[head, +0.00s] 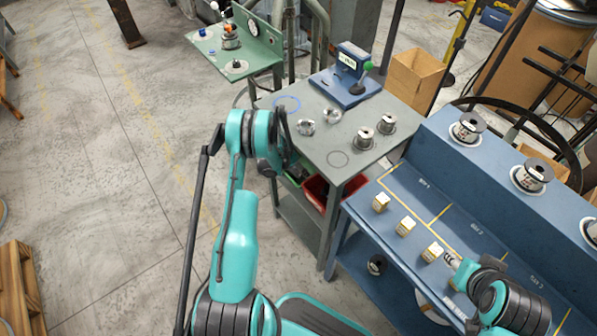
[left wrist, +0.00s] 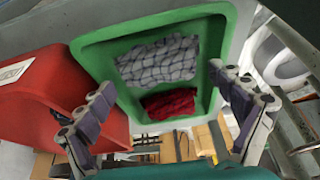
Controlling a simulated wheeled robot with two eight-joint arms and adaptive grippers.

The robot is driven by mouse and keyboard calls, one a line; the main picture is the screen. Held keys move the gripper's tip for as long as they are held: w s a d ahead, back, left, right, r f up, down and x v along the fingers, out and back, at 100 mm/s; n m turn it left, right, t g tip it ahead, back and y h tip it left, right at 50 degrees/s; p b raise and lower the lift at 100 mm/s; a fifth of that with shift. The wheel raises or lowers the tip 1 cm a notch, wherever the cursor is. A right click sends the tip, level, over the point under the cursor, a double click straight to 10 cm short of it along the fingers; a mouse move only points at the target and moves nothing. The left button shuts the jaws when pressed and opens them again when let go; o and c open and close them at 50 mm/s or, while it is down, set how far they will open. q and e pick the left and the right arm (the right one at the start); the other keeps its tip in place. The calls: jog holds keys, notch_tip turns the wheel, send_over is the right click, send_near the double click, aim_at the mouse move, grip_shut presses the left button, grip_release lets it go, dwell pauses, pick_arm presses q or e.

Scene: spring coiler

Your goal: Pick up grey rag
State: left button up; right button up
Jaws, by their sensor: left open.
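The grey rag (left wrist: 158,59) lies in a green bin (left wrist: 92,48) in the left wrist view. There the green bin (head: 293,181) shows only partly, and the rags cannot be made out. My right gripper (head: 452,262) is partly visible at the lower right; its jaw opening is unclear.
A red bin (head: 322,193) sits beside the green one, below the grey tabletop (head: 315,142). The tabletop holds metal spools and a blue gauge stand (head: 345,82). A blue bench (head: 405,185) with small boxes stands to the right.

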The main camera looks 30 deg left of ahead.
pick_arm(q)
jog(key=shift+w+f, duration=0.25)
jog(key=shift+f, duration=0.45)
jog(key=shift+r, duration=0.1)
jog(key=shift+c, duration=0.6)
jog(key=c, duration=1)
jog(key=shift+d, duration=0.1)
